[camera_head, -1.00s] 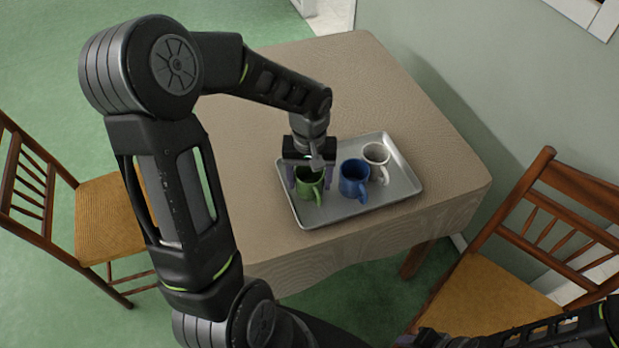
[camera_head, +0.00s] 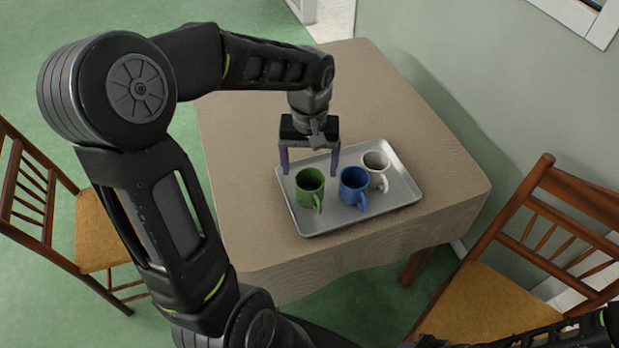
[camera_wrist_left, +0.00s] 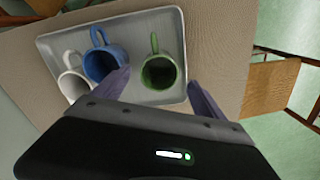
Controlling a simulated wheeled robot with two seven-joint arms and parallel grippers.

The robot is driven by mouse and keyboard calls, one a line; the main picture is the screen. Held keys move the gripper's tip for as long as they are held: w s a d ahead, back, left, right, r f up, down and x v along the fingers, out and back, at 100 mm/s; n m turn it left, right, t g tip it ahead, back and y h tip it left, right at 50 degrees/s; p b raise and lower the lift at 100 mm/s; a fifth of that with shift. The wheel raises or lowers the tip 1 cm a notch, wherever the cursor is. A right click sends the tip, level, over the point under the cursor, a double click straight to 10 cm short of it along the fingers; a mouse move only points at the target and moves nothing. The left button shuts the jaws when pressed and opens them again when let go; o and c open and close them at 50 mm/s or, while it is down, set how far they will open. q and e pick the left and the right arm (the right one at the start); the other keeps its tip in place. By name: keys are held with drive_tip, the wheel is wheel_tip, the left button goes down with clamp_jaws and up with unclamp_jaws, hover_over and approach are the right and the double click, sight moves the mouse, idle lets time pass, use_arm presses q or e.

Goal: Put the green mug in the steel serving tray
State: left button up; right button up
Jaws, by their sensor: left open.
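The green mug (camera_head: 309,187) stands upright in the steel serving tray (camera_head: 335,224), at the tray's left end. It also shows in the left wrist view (camera_wrist_left: 159,72), with its handle toward the top of that picture. My left gripper (camera_head: 309,173) is open and empty. In the head view it is above and behind the green mug, its fingers apart and clear of it. In the left wrist view its fingertips (camera_wrist_left: 158,84) lie on either side of the mug. At the lower right of the head view only dark links of mine show; the right gripper cannot be made out.
A blue mug (camera_head: 353,187) and a white mug (camera_head: 377,167) stand in the tray to the right of the green one. The tray lies on a cloth-covered table (camera_head: 240,150). Wooden chairs stand left (camera_head: 98,225) and right (camera_head: 490,300). The tabletop around the tray is clear.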

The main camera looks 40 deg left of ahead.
use_arm(q)
wheel_tip(320, 180, up, 4)
drive_tip(key=shift+r, duration=0.15)
